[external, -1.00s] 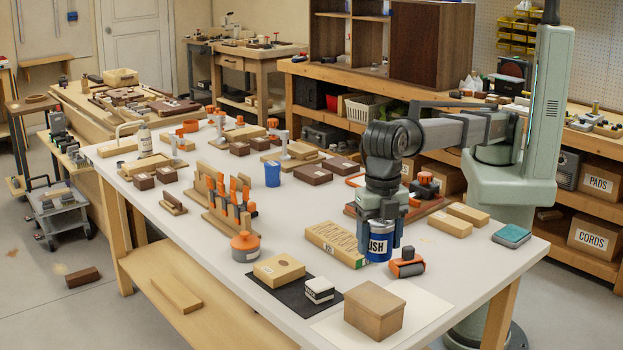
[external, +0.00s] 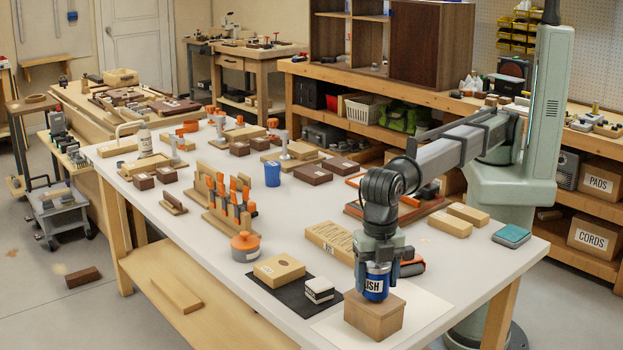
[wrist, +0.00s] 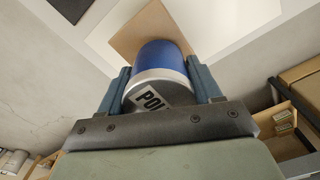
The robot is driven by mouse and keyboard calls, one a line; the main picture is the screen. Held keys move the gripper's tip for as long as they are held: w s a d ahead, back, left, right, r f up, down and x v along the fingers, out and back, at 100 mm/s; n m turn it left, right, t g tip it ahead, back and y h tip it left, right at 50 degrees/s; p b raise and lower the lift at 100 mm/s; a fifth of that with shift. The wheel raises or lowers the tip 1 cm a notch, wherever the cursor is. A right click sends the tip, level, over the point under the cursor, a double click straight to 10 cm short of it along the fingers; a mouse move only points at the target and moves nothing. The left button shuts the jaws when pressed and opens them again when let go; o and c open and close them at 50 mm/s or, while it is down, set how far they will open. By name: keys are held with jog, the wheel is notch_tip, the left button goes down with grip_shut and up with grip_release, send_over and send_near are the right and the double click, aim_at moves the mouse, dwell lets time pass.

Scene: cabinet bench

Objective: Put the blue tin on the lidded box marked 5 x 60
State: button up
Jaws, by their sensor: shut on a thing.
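The blue tin (external: 375,287), with a white label band and a silver end, is between the fingers of my gripper (external: 377,272), which is shut on it. In the wrist view the tin (wrist: 160,58) shows part of the label, "POL". The tin is upright over the plain brown box (external: 374,318) at the front of the table; I cannot tell whether it touches the top. That box also shows beyond the tin in the wrist view (wrist: 126,39). A pale lidded box (external: 279,270) with small dark marking lies on a black mat; I cannot read the marking.
The brown box stands on a white sheet (external: 425,310). A small white-and-black block (external: 319,290) is to its left. A tan printed box (external: 331,241) and an orange-and-black object (external: 412,266) lie behind. An orange-lidded grey pot (external: 245,246) stands further left.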

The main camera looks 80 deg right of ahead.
jog(key=shift+f, duration=0.35)
jog(key=shift+f, duration=0.1)
jog(key=o, duration=1.2)
notch_tip(320, 180, up, 12)
jog(key=shift+r, duration=0.1)
jog(key=shift+d, duration=0.1)
